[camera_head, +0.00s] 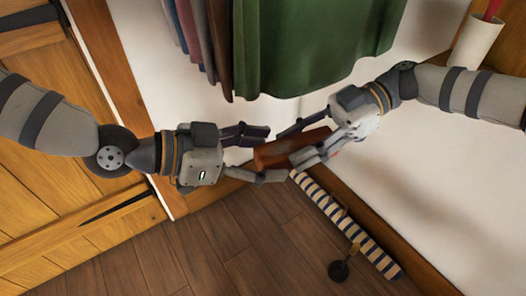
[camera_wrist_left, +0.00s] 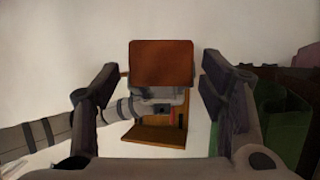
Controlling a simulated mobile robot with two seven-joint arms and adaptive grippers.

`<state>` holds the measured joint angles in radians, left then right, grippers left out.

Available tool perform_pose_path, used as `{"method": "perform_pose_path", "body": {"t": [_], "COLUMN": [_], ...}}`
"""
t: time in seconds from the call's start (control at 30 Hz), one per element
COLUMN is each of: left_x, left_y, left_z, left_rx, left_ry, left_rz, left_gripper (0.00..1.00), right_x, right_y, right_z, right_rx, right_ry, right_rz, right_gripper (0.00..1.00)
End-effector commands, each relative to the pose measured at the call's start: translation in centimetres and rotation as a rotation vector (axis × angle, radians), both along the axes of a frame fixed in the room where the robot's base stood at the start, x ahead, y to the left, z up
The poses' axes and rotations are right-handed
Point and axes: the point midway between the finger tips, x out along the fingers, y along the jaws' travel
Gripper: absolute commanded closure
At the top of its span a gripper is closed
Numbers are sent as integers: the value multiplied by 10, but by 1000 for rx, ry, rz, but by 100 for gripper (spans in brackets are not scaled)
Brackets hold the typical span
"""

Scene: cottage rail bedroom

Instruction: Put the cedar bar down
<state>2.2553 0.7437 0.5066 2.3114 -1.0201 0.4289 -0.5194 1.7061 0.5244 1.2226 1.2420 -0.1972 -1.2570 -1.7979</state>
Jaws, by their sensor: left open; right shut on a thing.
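The cedar bar (camera_head: 285,149) is a reddish-brown block held in the air. My right gripper (camera_head: 298,144) is shut on it, with fingers along both sides. My left gripper (camera_head: 268,154) is open and faces the bar's left end. Its fingertips lie on either side of that end in the head view. In the left wrist view the bar's end face (camera_wrist_left: 162,62) shows between the open left fingers (camera_wrist_left: 160,85), with a gap on each side. The right gripper shows behind the bar there.
A green cloth (camera_head: 315,45) and other garments (camera_head: 200,45) hang above the grippers. A striped roll (camera_head: 345,222) lies along the wall's foot by a small black object (camera_head: 338,270). A white holder (camera_head: 474,42) is at upper right. Wooden floor (camera_head: 230,245) is open below.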

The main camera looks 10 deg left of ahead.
Motion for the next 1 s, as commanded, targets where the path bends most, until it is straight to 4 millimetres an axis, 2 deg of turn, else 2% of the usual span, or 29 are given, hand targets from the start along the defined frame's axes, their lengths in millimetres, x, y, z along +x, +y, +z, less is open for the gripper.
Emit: {"method": "perform_pose_path", "body": {"t": [0.2,0.43,0.47,0.5,0.6,0.87,1.0], "left_x": [0,0,0,0,0,0,0], "left_y": [0,0,0,0,0,0,0], "left_z": [0,0,1,1,1,1,1], "left_rx": [0,0,0,-1,0,0,0], "left_ry": [-1,-1,-1,-3,-2,-2,-2], "left_rz": [0,0,0,-1,-2,-1,-1], "left_gripper": [37,89,89,89,89,89,89], "right_x": [0,0,0,0,0,0,7], "right_y": [0,0,0,0,0,0,-11], "right_z": [1,1,1,1,1,0,5], "right_rx": [0,0,0,1,1,0,-1], "right_ry": [-1,-1,-1,-1,-1,-1,-2], "right_rz": [0,0,0,-1,-1,0,-4], "right_gripper": [89,89,89,57,35,35,35]}}
